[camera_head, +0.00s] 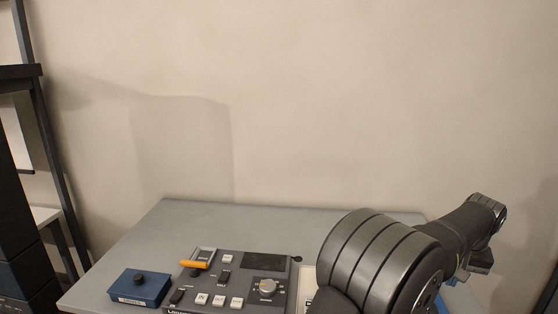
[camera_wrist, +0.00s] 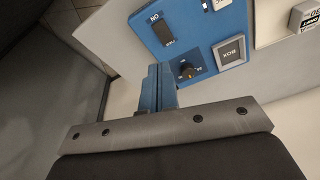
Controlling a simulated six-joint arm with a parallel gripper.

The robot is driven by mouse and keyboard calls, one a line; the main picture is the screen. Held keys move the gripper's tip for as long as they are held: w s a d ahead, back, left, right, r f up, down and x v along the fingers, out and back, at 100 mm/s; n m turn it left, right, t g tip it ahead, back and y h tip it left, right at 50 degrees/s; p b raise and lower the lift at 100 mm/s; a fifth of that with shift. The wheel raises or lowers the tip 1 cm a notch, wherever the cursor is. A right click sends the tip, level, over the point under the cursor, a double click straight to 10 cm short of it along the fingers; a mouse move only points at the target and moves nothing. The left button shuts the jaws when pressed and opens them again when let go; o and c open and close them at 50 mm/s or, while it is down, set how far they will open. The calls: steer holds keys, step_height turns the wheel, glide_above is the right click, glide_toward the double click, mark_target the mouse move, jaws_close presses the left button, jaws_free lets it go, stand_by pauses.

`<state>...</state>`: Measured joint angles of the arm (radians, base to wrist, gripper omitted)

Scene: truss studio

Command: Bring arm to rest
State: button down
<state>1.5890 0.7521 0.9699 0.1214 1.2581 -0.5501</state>
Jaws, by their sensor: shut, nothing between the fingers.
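In the wrist view, my gripper (camera_wrist: 155,75) is shut, its blue fingers together with nothing between them. The fingertips appear beside the lower left of a blue control panel (camera_wrist: 196,42), near its dark knob (camera_wrist: 187,70); whether they touch it I cannot tell. In the head view my arm (camera_head: 375,262) reaches over the right side of the grey table (camera_head: 185,222). The fingers cannot be made out there, and the arm hides most of the table's right side.
A dark control panel (camera_head: 212,284) with an orange handle (camera_head: 194,264) and a dial (camera_head: 267,289) sits mid-table. A blue box (camera_head: 139,290) with a black knob is at left. In the wrist view a square button (camera_wrist: 230,52) and a pale box (camera_wrist: 304,16) lie right of the fingers.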

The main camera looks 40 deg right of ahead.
steer(key=shift+s+a+r+n+t, duration=0.15)
steer(key=shift+s+a+r+n, duration=0.1)
steer(key=shift+r+n, duration=0.4)
steer(key=shift+s+a+r+n+t, duration=0.25)
steer(key=shift+r+n, duration=0.15)
steer(key=shift+r, duration=0.4)
steer(key=shift+s+a+r+n+t, duration=0.1)
steer(key=shift+s+a+r+n, duration=0.15)
steer(key=shift+r+n, duration=0.4)
steer(key=c, duration=2.1)
jaws_free()
steer(key=o, duration=1.8)
steer(key=shift+t+h, duration=0.5)
steer(key=shift+h, duration=0.2)
steer(key=w+d+r, duration=0.4)
steer(key=w+r, duration=0.1)
steer(key=shift+d+r, duration=0.3)
steer(key=shift+d, duration=0.1)
steer(key=o, duration=0.3)
steer(key=shift+w+d+f, duration=0.1)
steer(key=shift+w+d, duration=0.05)
steer(key=shift+w, duration=0.1)
steer(key=x, duration=0.9)
steer(key=shift+d+f, duration=0.1)
steer(key=v, duration=1)
